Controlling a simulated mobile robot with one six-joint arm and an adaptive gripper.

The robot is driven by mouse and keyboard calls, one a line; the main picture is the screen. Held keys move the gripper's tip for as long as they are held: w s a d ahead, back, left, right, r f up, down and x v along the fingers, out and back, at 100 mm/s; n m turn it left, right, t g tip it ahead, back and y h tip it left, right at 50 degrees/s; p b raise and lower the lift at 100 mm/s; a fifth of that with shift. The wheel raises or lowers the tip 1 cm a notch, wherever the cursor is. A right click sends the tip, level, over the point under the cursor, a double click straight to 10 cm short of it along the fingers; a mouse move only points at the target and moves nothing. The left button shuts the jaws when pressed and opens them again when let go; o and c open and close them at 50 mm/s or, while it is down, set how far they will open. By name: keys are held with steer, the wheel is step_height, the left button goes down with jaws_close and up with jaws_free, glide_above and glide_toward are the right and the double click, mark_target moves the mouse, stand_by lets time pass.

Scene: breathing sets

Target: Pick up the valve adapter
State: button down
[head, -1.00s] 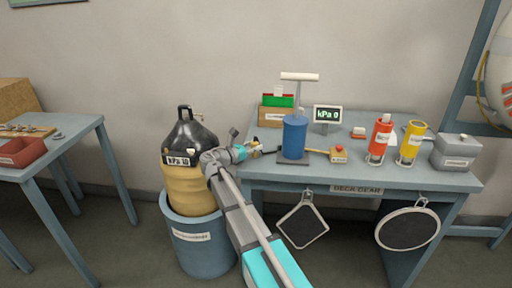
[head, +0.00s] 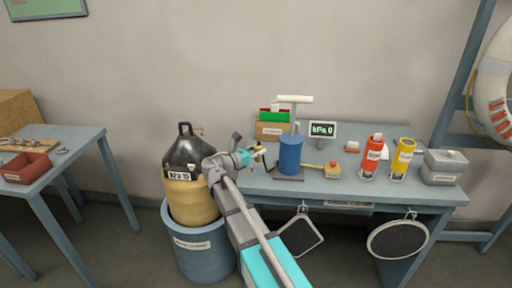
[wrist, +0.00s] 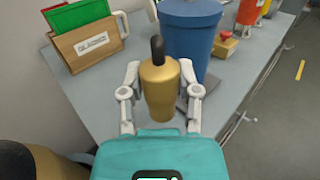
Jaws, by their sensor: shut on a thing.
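The valve adapter (wrist: 160,88) is a brass-coloured, bottle-shaped piece with a dark tip. It sits upright between the two grey fingers of my gripper (wrist: 160,80) in the wrist view, and the fingers are shut on it. In the head view my gripper (head: 257,154) is just left of the blue pump, over the left end of the workbench (head: 330,188). The adapter shows there only as a small brass bit. In the wrist view the bench top lies below it; I cannot tell the exact gap.
The blue pump (head: 290,153) stands close beyond the adapter. A black-and-tan cylinder (head: 186,180) stands in a blue tub (head: 203,250) left of my arm.

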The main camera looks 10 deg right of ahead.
steer(key=s+d+r+p, duration=0.2)
steer(key=s+r+p, duration=0.1)
steer(key=s, duration=0.6)
steer(key=shift+d+r, duration=0.25)
steer(key=shift+r, duration=0.45)
